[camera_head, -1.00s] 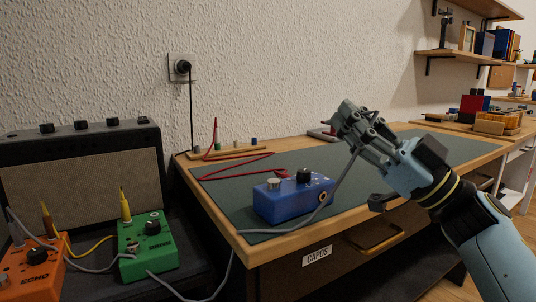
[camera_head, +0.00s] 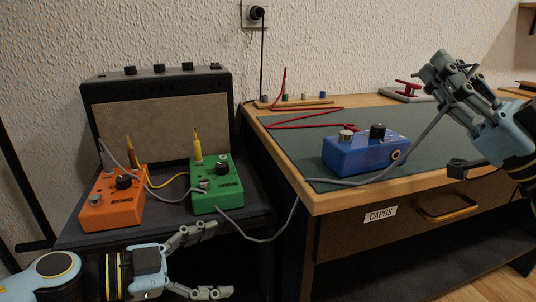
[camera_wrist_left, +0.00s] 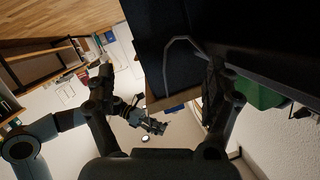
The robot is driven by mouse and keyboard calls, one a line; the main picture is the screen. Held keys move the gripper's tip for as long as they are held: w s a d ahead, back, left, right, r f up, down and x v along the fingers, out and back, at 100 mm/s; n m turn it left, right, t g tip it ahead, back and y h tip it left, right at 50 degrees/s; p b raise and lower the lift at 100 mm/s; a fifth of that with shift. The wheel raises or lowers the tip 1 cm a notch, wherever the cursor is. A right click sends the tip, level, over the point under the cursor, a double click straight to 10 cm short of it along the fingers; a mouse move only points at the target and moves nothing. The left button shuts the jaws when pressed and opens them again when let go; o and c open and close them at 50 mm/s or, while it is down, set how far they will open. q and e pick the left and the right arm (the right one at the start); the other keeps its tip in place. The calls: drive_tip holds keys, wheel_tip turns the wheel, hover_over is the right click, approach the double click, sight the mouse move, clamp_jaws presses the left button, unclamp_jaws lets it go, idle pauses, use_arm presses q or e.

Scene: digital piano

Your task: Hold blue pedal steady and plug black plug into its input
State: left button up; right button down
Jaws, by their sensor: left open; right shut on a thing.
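The blue pedal (camera_head: 358,154) sits on the desk mat near the front edge, its round input jack (camera_head: 396,155) facing right. My right gripper (camera_head: 437,72) is above and right of the pedal, shut on the end of a grey cable (camera_head: 424,132). The black plug itself is hidden in its fingers. The cable hangs down, passes in front of the pedal and runs left toward the green pedal. My left gripper (camera_head: 218,260) is open and empty, low in front of the green pedal and well left of the blue pedal. Its spread fingers also show in the left wrist view (camera_wrist_left: 160,80).
A green pedal (camera_head: 217,185) and an orange pedal (camera_head: 112,203) with cables stand on a dark surface before an amplifier (camera_head: 160,120). A red cable (camera_head: 300,124) lies on the mat (camera_head: 290,150) behind the blue pedal. The desk edge (camera_head: 335,201) and drawer handle (camera_head: 450,208) face me.

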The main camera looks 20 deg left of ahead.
sight(332, 145)
use_arm(q)
drive_tip(key=w+d+r+n+h, duration=0.1)
drive_tip(key=w+d+r+h, duration=0.2)
drive_tip(key=r, duration=0.6)
drive_tip(key=w+d+r+n+h, duration=0.1)
drive_tip(key=w+d+r, duration=0.35)
drive_tip(key=r, duration=0.35)
drive_tip(key=x, duration=1.1)
drive_tip(key=shift+d+r, duration=0.3)
drive_tip(key=shift+r, duration=0.05)
drive_tip(key=shift+c, duration=0.4)
drive_tip(key=c, duration=1.6)
drive_tip(key=shift+o, duration=0.2)
